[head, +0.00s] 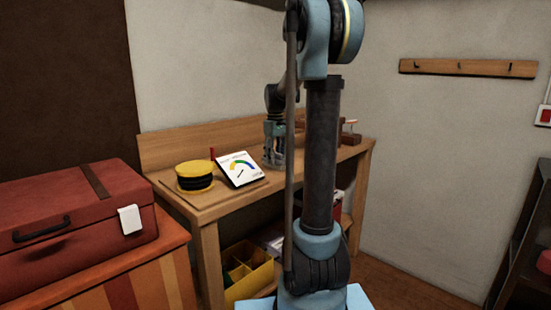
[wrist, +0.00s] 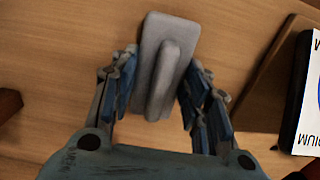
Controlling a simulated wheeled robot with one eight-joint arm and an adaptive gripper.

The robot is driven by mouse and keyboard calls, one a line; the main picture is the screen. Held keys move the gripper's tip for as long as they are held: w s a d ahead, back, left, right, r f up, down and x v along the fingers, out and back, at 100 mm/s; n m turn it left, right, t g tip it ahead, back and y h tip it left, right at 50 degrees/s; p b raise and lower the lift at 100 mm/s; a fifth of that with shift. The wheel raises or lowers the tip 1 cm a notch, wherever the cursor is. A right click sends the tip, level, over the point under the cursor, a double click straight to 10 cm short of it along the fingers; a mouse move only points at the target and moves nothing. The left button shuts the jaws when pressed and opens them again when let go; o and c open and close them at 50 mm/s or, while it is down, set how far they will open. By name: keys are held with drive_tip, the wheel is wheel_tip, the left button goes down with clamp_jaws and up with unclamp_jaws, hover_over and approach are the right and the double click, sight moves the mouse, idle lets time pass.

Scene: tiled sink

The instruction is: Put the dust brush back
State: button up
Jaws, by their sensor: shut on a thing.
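The dust brush (wrist: 165,70) shows in the wrist view as a pale grey rectangular block with a raised rounded grip along its middle. Its underside is hidden. My gripper (wrist: 158,88) is shut on it, with blue-grey fingers on both sides of the block. Wooden bench top lies below the brush; I cannot tell whether the two touch. In the head view my gripper (head: 274,152) is low over the wooden workbench (head: 225,200), behind the tilted white card. The brush cannot be made out there.
A red case (head: 75,225) stands at left. A wooden hook rail (head: 468,68) is on the right wall. My arm hides part of the bench.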

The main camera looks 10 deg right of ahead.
drive_tip(key=o, duration=1)
wheel_tip(320, 180, up, 12)
drive_tip(key=s+f+m, duration=0.1)
drive_tip(key=s+f, duration=0.2)
drive_tip(key=s, duration=0.3)
drive_tip(key=s+f+m+t, duration=0.1)
drive_tip(key=s+f, duration=0.2)
drive_tip(key=s, duration=0.3)
drive_tip(key=s+f+m, duration=0.1)
drive_tip(key=s+f, duration=0.2)
drive_tip(key=s, duration=0.3)
drive_tip(key=s+f+m, duration=0.1)
drive_tip(key=s+f, duration=0.4)
drive_tip(key=f, duration=0.1)
drive_tip(key=s+f+m, duration=0.1)
drive_tip(key=s+f, duration=0.5)
drive_tip(key=s+f+m+t, duration=0.1)
drive_tip(key=s+f+m, duration=0.1)
drive_tip(key=s+f, duration=0.3)
drive_tip(key=shift+s+d+f, duration=0.15)
drive_tip(key=shift+s+f, duration=0.25)
drive_tip(key=shift+f, duration=0.1)
